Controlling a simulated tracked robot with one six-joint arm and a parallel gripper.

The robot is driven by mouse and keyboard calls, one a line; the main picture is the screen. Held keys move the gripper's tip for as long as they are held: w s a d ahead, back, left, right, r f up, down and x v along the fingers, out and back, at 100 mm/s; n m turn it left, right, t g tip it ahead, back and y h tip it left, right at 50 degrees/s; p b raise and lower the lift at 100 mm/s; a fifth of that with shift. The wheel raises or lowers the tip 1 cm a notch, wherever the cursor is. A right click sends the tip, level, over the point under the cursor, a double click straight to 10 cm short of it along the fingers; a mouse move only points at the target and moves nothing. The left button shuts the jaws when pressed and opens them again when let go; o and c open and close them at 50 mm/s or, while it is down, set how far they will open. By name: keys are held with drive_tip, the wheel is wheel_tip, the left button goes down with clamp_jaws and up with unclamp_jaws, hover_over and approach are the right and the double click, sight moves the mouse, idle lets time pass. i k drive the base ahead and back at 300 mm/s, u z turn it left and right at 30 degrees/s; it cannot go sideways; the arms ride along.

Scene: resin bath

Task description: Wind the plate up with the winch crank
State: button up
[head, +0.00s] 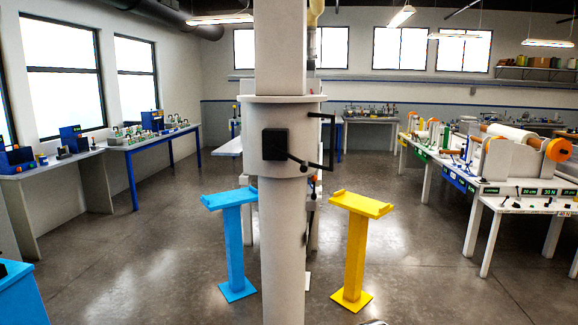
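A dark square box (274,144) sits in the middle of the view, in front of a pale rounded body with a wide rim (312,98). A thin dark lever (296,160) reaches from the box down to the right and ends in a small knob. It looks like a crank, but I cannot tell for sure that it is the winch crank. A black bracket-shaped bar (328,140) stands out on the right side of the pale body. I cannot make out the plate. My gripper is not in view.
A blue stand (233,250) is left of centre and a yellow stand (356,255) right of centre. Benches with equipment line the left wall (150,137) and the right side (500,190). A blue surface (15,295) shows at lower left. Open floor (150,250) lies between.

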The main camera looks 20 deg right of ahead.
sight(305, 166)
drive_tip(key=u, duration=0.15)
drive_tip(key=i, duration=1)
drive_tip(key=u, duration=0.1)
